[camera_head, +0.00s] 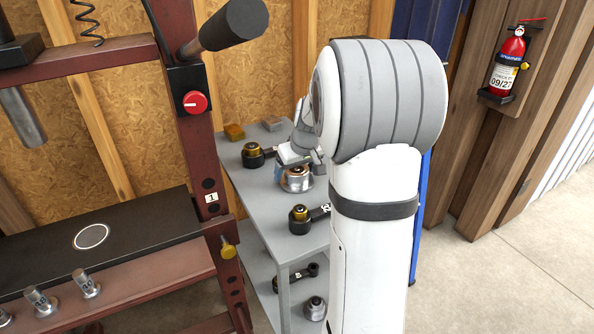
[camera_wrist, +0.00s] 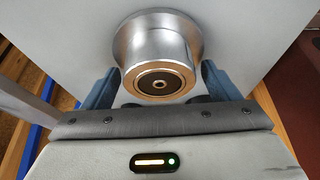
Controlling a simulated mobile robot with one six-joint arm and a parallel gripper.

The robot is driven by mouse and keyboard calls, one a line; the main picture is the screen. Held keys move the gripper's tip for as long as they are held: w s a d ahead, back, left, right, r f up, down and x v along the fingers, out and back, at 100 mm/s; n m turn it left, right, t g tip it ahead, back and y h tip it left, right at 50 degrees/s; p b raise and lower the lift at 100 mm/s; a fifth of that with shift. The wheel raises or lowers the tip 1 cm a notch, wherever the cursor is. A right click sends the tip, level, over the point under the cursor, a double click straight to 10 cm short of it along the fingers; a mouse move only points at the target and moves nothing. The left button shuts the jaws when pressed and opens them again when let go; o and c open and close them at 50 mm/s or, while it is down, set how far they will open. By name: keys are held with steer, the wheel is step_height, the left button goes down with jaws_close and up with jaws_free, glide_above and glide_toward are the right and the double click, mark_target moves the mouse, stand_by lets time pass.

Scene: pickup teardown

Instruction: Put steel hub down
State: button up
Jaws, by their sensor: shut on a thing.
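The steel hub (camera_head: 296,182) is a round, flanged silver part with a copper-coloured ring, at the top shelf of the grey cart. In the wrist view the hub (camera_wrist: 158,40) shows its wide flange away from me and its dark bored end towards me. My gripper (camera_wrist: 160,78) has its blue fingers on both sides of the hub and is shut on it. In the head view my gripper (camera_head: 298,158) is above the hub and partly hidden by my arm. I cannot tell whether the hub touches the shelf.
The grey cart (camera_head: 270,208) also holds a black arm with a brass bushing (camera_head: 253,155) behind left and another (camera_head: 300,216) in front. Small blocks (camera_head: 234,131) lie at the back. A similar hub (camera_head: 315,308) sits on the lower shelf. A red press frame (camera_head: 205,150) stands left.

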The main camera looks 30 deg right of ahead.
steer(key=shift+f, duration=0.1)
steer(key=o, duration=1.6)
steer(key=shift+c, duration=0.2)
steer(key=p+v, duration=0.1)
steer(key=v, duration=1.1)
steer(key=s+a+f+g, duration=0.1)
steer(key=s+a+f, duration=0.3)
steer(key=s+a, duration=0.4)
steer(key=s+a+f+g, duration=0.1)
steer(key=s+a+f, duration=0.3)
steer(key=s+a, duration=0.4)
steer(key=s, duration=0.6)
